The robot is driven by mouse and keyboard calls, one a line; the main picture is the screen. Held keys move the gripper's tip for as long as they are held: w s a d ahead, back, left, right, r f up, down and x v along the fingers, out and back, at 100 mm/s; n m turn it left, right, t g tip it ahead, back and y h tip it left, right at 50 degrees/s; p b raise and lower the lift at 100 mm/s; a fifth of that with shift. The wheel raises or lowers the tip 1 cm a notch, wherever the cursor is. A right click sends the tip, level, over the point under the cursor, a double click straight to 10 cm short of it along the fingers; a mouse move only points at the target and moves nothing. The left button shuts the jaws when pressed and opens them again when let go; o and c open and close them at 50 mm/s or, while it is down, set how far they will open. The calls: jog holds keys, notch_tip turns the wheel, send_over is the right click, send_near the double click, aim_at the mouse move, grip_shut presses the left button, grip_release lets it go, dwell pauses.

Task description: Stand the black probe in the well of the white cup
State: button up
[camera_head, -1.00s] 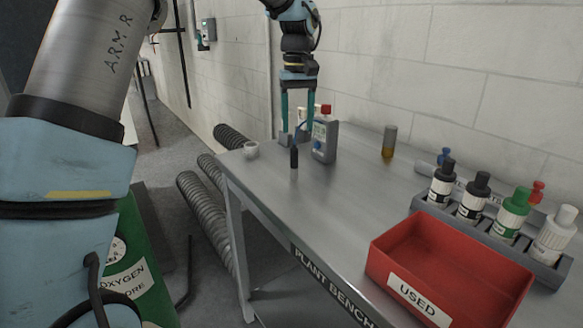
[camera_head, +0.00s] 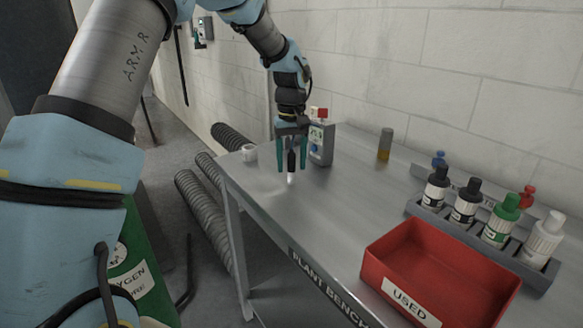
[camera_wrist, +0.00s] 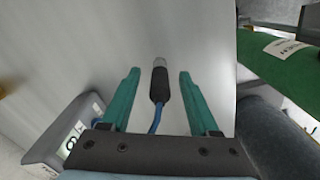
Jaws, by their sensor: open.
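The black probe (camera_head: 291,164) is roughly upright near the far left end of the bench, with a pale lower tip. My gripper (camera_head: 291,162) is open with one teal finger on each side of it. The wrist view shows the probe (camera_wrist: 160,86) between the two fingers (camera_wrist: 159,75), with a gap on both sides. A blue cable runs from it towards the gripper base.
A grey meter (camera_head: 321,146) stands just right of my gripper; it also shows in the wrist view (camera_wrist: 66,135). An amber-bottomed vial (camera_head: 385,146), a bottle rack (camera_head: 482,232) and a red USED tray (camera_head: 375,263) are farther right. The bench's middle is clear.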

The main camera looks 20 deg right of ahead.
jog(key=shift+c, duration=0.4)
grip_shut()
jog(key=shift+r, duration=0.1)
